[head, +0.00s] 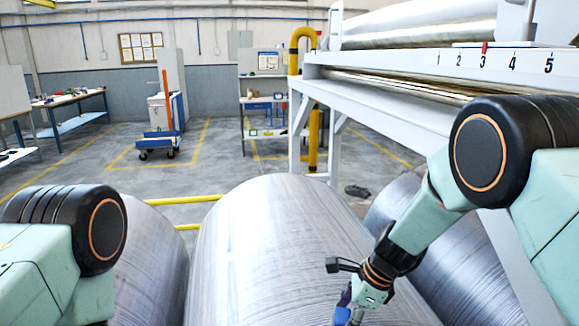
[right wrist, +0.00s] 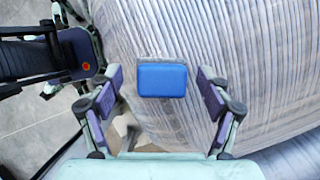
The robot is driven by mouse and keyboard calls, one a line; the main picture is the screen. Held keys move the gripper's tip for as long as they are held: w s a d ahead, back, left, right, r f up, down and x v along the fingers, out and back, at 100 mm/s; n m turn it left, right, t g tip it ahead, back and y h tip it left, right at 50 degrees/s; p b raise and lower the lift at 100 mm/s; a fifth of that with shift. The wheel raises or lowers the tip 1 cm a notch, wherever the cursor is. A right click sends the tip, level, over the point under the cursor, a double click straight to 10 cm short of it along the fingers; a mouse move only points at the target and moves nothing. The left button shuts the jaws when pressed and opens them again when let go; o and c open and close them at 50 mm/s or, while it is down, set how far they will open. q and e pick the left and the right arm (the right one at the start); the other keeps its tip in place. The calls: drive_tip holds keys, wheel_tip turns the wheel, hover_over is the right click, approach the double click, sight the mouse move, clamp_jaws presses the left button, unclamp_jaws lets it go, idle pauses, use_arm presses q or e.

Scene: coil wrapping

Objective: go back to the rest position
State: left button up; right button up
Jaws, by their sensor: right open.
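My right gripper (head: 349,316) reaches down over the front of the middle wrapped coil (head: 270,240), at the lower edge of the head view. In the right wrist view its two fingers (right wrist: 160,74) are spread wide. A blue block with a grey edge (right wrist: 162,80) shows between them, with a clear gap on both sides. It appears to lie on or just above the wrapped coil surface; I cannot tell if it touches. My left arm shows at the lower left of the head view, bent downward, and its gripper is out of the frame.
More coils lie at left (head: 150,260) and right (head: 460,260). A white machine frame with numbered marks (head: 400,100) stands close at right, near my right arm. A trolley (head: 161,120) and workbenches (head: 72,98) stand farther back. Open floor lies beyond the coils.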

wheel_tip(320, 180, up, 10)
drive_tip(key=shift+f, duration=0.25)
drive_tip(key=shift+r, duration=0.4)
drive_tip(key=n, duration=0.1)
drive_tip(key=n+g, duration=0.1)
drive_tip(key=shift+s+f+n, duration=0.2)
drive_tip(key=shift+s+n, duration=0.1)
drive_tip(key=shift+s, duration=0.1)
drive_tip(key=n, duration=0.1)
drive_tip(key=s+d+f+n+g, duration=0.1)
drive_tip(key=n, duration=0.1)
drive_tip(key=shift+s, duration=0.25)
drive_tip(key=s+d+f+n+g+h+b, duration=0.1)
drive_tip(key=s+d+f+n+h+b, duration=0.1)
drive_tip(key=s+f+n+b, duration=0.4)
drive_tip(key=s+d+f+n+g+h+b, duration=0.2)
drive_tip(key=s+d+f+n+b, duration=0.1)
drive_tip(key=s+f+n+b, duration=0.4)
drive_tip(key=shift+s+d+f+n+h, duration=0.25)
drive_tip(key=shift+s+f+n, duration=0.6)
drive_tip(key=shift+f, duration=0.75)
drive_tip(key=shift+s, duration=0.1)
